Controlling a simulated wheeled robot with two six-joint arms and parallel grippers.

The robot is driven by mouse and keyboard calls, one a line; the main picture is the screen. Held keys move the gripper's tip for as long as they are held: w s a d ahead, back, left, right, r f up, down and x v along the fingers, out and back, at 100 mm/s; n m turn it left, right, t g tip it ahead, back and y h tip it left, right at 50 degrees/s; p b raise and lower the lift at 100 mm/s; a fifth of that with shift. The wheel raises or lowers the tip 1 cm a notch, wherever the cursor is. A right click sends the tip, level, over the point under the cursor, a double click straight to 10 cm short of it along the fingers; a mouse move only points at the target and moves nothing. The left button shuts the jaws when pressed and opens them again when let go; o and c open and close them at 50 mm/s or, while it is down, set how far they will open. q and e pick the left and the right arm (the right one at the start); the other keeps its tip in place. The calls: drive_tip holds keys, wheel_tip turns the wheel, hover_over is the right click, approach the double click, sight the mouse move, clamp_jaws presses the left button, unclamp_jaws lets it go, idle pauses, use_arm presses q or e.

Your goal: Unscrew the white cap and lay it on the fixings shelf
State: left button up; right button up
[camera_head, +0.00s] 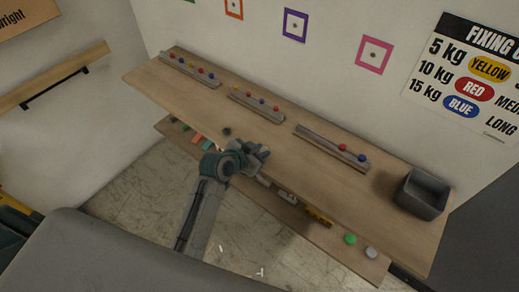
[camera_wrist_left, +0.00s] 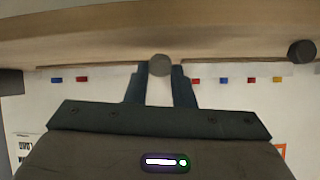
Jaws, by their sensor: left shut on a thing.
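My left gripper (camera_head: 264,151) is at the front edge of the upper wooden shelf (camera_head: 380,205), with its arm coming up from below. In the left wrist view its two fingers (camera_wrist_left: 160,72) are shut on a small round grey piece (camera_wrist_left: 159,64). The piece looks grey in dim light; I cannot tell for sure that it is the white cap. A darker round knob (camera_head: 227,131) is on the shelf left of the gripper; it also shows in the wrist view (camera_wrist_left: 301,51). A whitish round piece (camera_head: 371,252) lies on the lower shelf. My right gripper is not in view.
Three rails (camera_head: 333,146) with coloured fixings stand along the wall side. A grey open bin (camera_head: 422,193) is at the right end. A green round piece (camera_head: 350,239) and a yellow item (camera_head: 318,216) are on the lower shelf. The upper shelf's middle is mostly clear.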

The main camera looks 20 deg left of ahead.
use_arm(q)
drive_tip(key=shift+f, duration=0.2)
drive_tip(key=o, duration=0.9)
